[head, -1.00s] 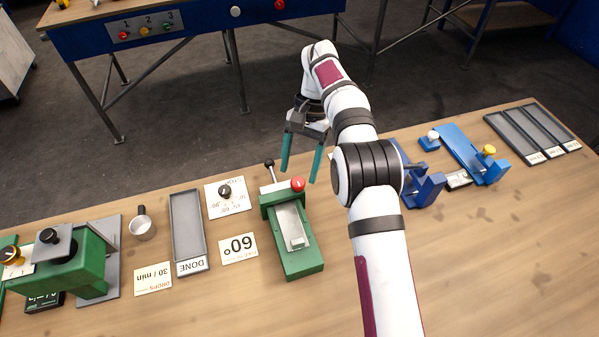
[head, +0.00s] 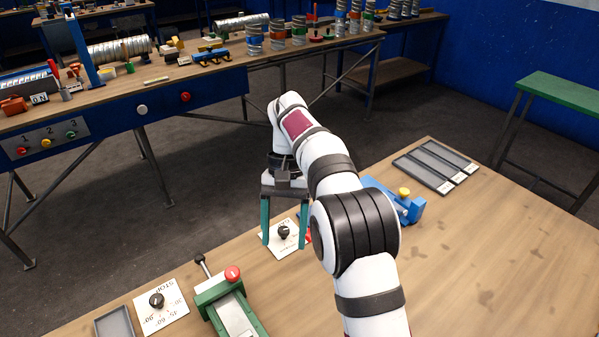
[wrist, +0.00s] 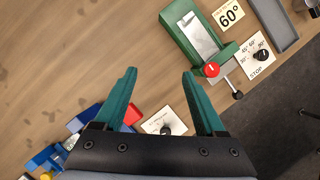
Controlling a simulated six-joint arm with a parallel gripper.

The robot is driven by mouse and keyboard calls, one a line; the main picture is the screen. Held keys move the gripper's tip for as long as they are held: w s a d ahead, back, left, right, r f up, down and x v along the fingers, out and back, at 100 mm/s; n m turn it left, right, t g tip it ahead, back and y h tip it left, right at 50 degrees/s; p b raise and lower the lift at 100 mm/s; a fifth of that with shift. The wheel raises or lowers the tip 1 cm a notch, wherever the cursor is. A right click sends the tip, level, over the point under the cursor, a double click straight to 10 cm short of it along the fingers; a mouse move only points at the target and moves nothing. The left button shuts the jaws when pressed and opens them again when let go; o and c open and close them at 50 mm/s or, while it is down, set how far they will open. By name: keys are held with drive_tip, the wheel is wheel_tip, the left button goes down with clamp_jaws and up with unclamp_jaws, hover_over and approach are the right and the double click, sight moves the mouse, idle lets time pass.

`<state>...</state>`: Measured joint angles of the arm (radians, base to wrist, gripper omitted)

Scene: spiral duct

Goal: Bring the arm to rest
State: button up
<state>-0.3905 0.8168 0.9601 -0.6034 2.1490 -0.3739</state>
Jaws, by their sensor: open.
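My gripper (head: 284,222) has two teal fingers, spread apart with nothing between them. In the head view it hangs above the far edge of the wooden table, in front of a white dial card (head: 279,238). In the wrist view my gripper (wrist: 160,88) is over bare wood, and the dial card (wrist: 163,122) shows between the finger bases. My white arm reaches out from the lower right of the head view and hides part of the table.
A green fixture with a red knob (head: 232,274) stands left of my gripper. A STOP dial card (head: 160,302) lies beside it. A blue fixture (head: 408,208) and a grey three-slot tray (head: 436,164) are on the right. Behind is a blue workbench (head: 110,118) across open floor.

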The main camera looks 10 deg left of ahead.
drive_tip(key=s+d+r+m+t+y, duration=0.1)
drive_tip(key=s+d+r+m+t, duration=0.15)
drive_tip(key=s+d+r, duration=0.65)
drive_tip(key=s+d+f+m+t, duration=0.1)
drive_tip(key=s+d+f, duration=0.2)
drive_tip(key=s, duration=0.5)
drive_tip(key=s+d+f+m+t, duration=0.1)
drive_tip(key=s+d+f, duration=0.3)
drive_tip(key=s, duration=0.5)
drive_tip(key=shift+s+f+m+y, duration=0.3)
drive_tip(key=shift+f+m+y, duration=0.15)
drive_tip(key=shift+m, duration=0.2)
